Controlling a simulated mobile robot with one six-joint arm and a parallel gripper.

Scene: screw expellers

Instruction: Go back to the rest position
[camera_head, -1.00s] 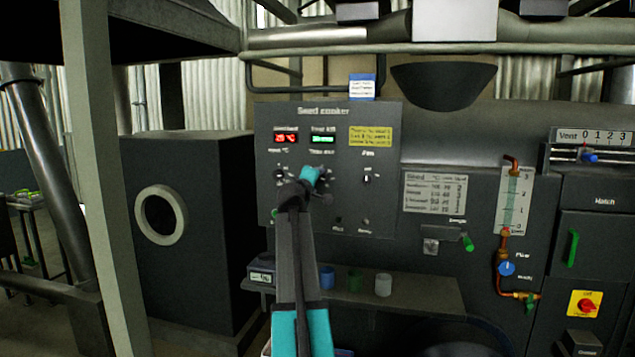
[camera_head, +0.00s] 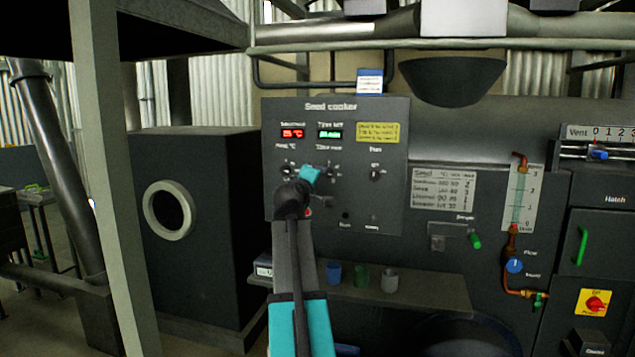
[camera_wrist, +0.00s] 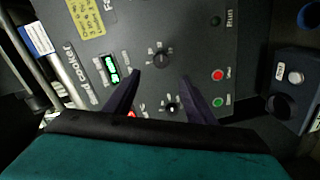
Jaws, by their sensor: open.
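My gripper shows in the wrist view (camera_wrist: 161,78) with its two dark fingers apart and nothing between their tips. The fingers point at the seed cooker's grey control panel (camera_head: 393,190), which has a red and a green display. One black knob (camera_wrist: 162,60) appears just beyond the gap between the fingertips, and a second knob (camera_wrist: 171,108) lies lower between the fingers. I cannot tell the exact distance from fingers to panel. In the head view my teal and black arm rises in front of the panel, and the fingers are mostly hidden.
A shelf (camera_head: 430,291) below the panel holds blue, green and grey cups. A dark box with a round opening (camera_head: 168,213) stands left, behind a pale post (camera_head: 108,190). Pipes and a flow valve (camera_head: 515,265) are at right. A red button (camera_wrist: 218,75) is near the fingers.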

